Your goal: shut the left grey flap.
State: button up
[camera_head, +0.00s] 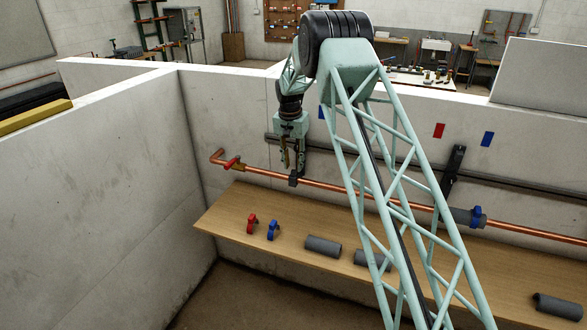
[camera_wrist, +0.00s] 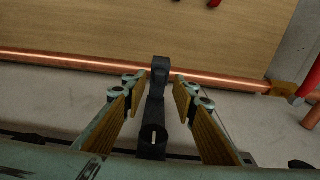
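The left grey flap (camera_wrist: 155,100) is a dark grey piece at the copper pipe, lying between my gripper's fingers in the wrist view. Its block-like end (camera_head: 293,181) shows on the pipe in the head view. My gripper (camera_wrist: 162,88) is open, one finger on each side of the flap, with visible gaps and nothing clamped. In the head view my gripper (camera_head: 293,158) points down just above the pipe. Whether the flap is fully closed I cannot tell. Another dark flap (camera_head: 454,168) stands raised at the right.
The copper pipe (camera_head: 330,186) runs along the wall above a wooden shelf (camera_head: 230,212). Red (camera_head: 252,223) and blue (camera_head: 273,230) clips and several grey sleeves (camera_head: 323,246) lie there. A red-handled valve (camera_head: 231,163) is left; a blue clip (camera_head: 477,216) is on the pipe right. A partition wall (camera_head: 100,160) bounds the left.

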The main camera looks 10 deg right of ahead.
aim_at(292, 177)
notch_tip(292, 177, up, 9)
jog(key=shift+s+a, duration=0.25)
jog(key=shift+s, duration=0.15)
jog(key=shift+r, duration=0.15)
dwell(0.4)
jog(key=s+r+n+b, duration=0.2)
jog(key=s+r, duration=1.2)
jog(key=r, duration=0.2)
jog(key=s+r+b, duration=0.1)
jog(key=s+r, duration=0.2)
jog(key=s, duration=0.4)
jog(key=s+r+n+t+b, duration=0.1)
jog(key=s+r, duration=0.2)
jog(key=s, duration=0.4)
jog(key=s+r+b, duration=0.1)
jog(key=s+r, duration=0.2)
jog(key=s, duration=0.4)
jog(key=s+n+t+b, duration=0.1)
jog(key=s+n+b, duration=0.15)
jog(key=s, duration=1.95)
jog(key=s+f+b, duration=0.1)
jog(key=s+f, duration=0.3)
jog(key=s, duration=0.5)
jog(key=s+f+n+b, duration=0.1)
jog(key=s+f, duration=0.3)
jog(key=s, duration=0.6)
jog(key=shift+s+f+t+y, duration=0.15)
jog(key=shift+t+y, duration=0.25)
